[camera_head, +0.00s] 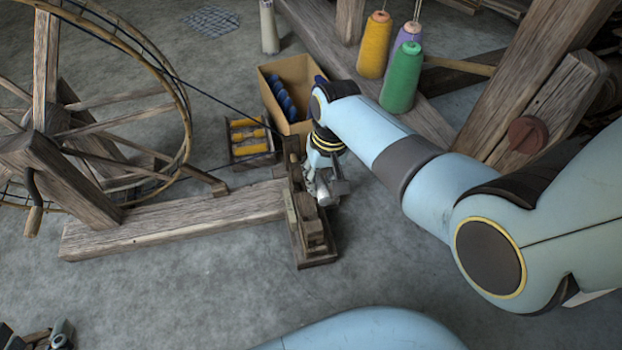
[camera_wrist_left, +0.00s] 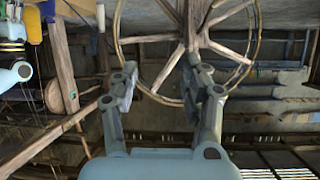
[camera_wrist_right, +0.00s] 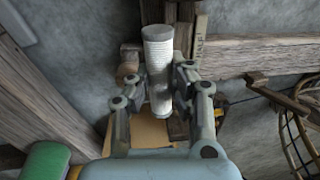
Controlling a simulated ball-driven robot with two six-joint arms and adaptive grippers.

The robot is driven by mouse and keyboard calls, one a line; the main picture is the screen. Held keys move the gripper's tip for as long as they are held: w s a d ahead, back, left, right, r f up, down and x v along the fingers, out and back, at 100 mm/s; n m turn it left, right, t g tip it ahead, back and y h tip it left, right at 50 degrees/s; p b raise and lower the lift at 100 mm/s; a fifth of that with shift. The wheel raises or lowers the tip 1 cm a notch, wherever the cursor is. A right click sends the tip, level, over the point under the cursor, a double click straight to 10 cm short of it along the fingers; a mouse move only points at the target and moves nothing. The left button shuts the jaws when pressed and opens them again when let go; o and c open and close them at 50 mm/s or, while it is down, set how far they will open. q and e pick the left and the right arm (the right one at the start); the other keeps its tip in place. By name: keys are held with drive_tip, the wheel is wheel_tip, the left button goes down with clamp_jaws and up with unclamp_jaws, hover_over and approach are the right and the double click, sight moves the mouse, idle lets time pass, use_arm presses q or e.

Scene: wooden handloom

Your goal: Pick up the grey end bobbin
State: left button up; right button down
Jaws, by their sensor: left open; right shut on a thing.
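The grey end bobbin (camera_wrist_right: 158,52) is a pale grey, ribbed cylinder between the fingers of my right gripper (camera_wrist_right: 162,88) in the right wrist view. The fingers close on it from both sides, with its pale end sticking out beyond them. In the head view my right gripper (camera_head: 325,190) is at the wooden winder's end block (camera_head: 315,245); the bobbin is mostly hidden there. I cannot tell whether the bobbin touches the block. My left gripper (camera_wrist_left: 163,88) is open and empty in the left wrist view, with the big wheel far behind it.
A spoked wheel (camera_head: 95,90) stands at the left above a wooden beam (camera_head: 160,228). A cardboard box (camera_head: 300,75) with blue bobbins and a small rack (camera_head: 250,140) of yellow ones are close behind. Yellow, purple and green cones (camera_head: 402,78) stand further right. The front floor is clear.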

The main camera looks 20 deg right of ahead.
use_arm(q)
drive_tip(key=shift+s+a+r+g+y+p, duration=0.15)
drive_tip(key=shift+s+r+g+p, duration=0.25)
drive_tip(key=shift+g+p, duration=0.65)
drive_tip(key=shift+s+a+r+g+y+p, duration=0.1)
drive_tip(key=shift+s+r+g+p, duration=0.3)
drive_tip(key=shift+g, duration=1.1)
drive_tip(key=shift+s+a+r+g+y+p, duration=0.2)
drive_tip(key=shift+r+g+p, duration=0.25)
drive_tip(key=shift+g+p, duration=0.65)
drive_tip(key=shift+s, duration=0.1)
drive_tip(key=shift+c, duration=0.4)
use_arm(e)
drive_tip(key=s+d+r, duration=0.2)
drive_tip(key=d+r, duration=0.3)
drive_tip(key=d, duration=0.3)
